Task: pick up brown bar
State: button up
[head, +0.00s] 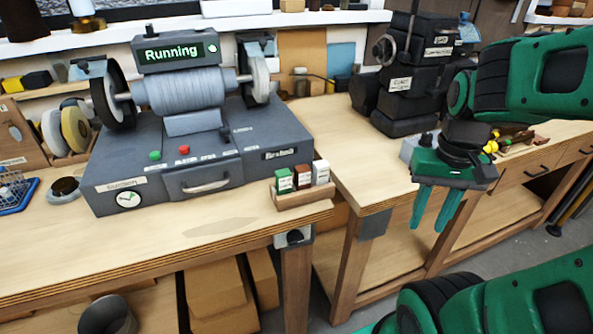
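The brown bar (302,176) stands upright in a small wooden holder (304,199) near the front right corner of the left workbench. A green bar (284,181) stands to its left and a white bar (320,172) to its right, each close beside it. My gripper (431,225) hangs in the air to the right of the holder, in front of the right bench. Its two green fingers point down and are apart, with nothing between them. The lower part of the brown bar is hidden in the holder.
A grey bench grinder (190,165) with a "Running" display (175,53) stands left of the holder. A black machine (410,85) stands on the right bench (355,170) behind my gripper. The bench top (215,232) in front of the grinder is mostly clear.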

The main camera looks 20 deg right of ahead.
jog(key=shift+w+a, duration=0.15)
jog(key=shift+w, duration=0.2)
jog(key=shift+o, duration=0.6)
jog(key=shift+o, duration=1)
jog(key=shift+s+r, duration=0.2)
jog(key=shift+s, duration=0.1)
jog(key=m, duration=1.1)
send_near(303, 167)
jog(key=shift+s+a, duration=0.3)
jog(key=shift+s, duration=0.05)
jog(key=shift+m, duration=0.3)
notch_tip(303, 167, down, 5)
jog(key=shift+f, duration=0.2)
jog(key=shift+w+d+f, duration=0.1)
jog(key=shift+w+f, duration=0.05)
jog(key=shift+f, duration=1.1)
jog(key=shift+w+d+f, duration=0.1)
jog(key=shift+f, duration=1.15)
grip_shut()
